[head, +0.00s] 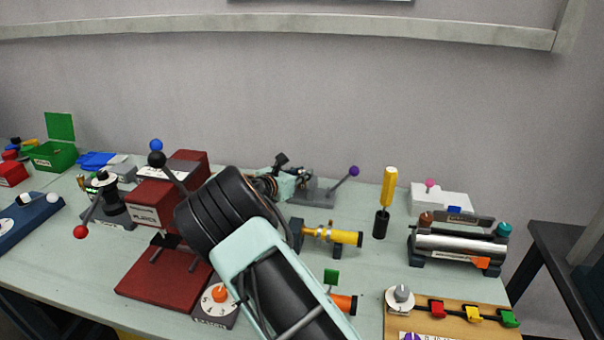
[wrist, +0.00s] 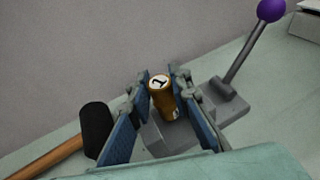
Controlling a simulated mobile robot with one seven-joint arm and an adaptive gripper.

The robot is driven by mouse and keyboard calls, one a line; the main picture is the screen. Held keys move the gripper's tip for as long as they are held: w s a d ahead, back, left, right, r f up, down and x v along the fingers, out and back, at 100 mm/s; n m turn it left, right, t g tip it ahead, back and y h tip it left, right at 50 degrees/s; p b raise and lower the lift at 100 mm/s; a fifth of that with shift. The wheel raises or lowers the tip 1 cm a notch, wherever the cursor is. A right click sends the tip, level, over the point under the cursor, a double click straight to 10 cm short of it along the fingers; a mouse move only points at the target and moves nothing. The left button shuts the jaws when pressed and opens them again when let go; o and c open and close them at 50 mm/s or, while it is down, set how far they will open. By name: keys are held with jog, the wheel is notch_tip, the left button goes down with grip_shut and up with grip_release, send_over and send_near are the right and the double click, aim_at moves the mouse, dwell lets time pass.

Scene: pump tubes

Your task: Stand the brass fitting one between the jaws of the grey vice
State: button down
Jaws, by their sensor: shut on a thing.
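The brass fitting one (wrist: 161,97) is a small brass cylinder with a "1" on its pale top. It stands roughly upright between the blue-padded fingers of my gripper (wrist: 164,88), which is shut on it. The grey vice (wrist: 228,107) lies just below and around the fitting, with a lever and a purple ball to its right. I cannot tell whether the fitting's lower end touches the vice or sits between its jaws. In the head view, my gripper (head: 284,182) is at the left end of the vice (head: 318,197); the fitting is hidden there.
A black-headed tool (wrist: 97,128) with a wooden handle lies left of my gripper. A red press (head: 160,215) stands left of my arm. A yellow-handled tool (head: 387,195) stands right of the vice. A yellow-ended brass device (head: 335,235) is in front.

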jog(key=shift+f, duration=0.35)
jog(key=c, duration=1.8)
grip_release()
jog(key=shift+o, duration=0.2)
jog(key=shift+r, duration=0.3)
jog(key=v, duration=1.2)
jog(key=shift+r, duration=0.3)
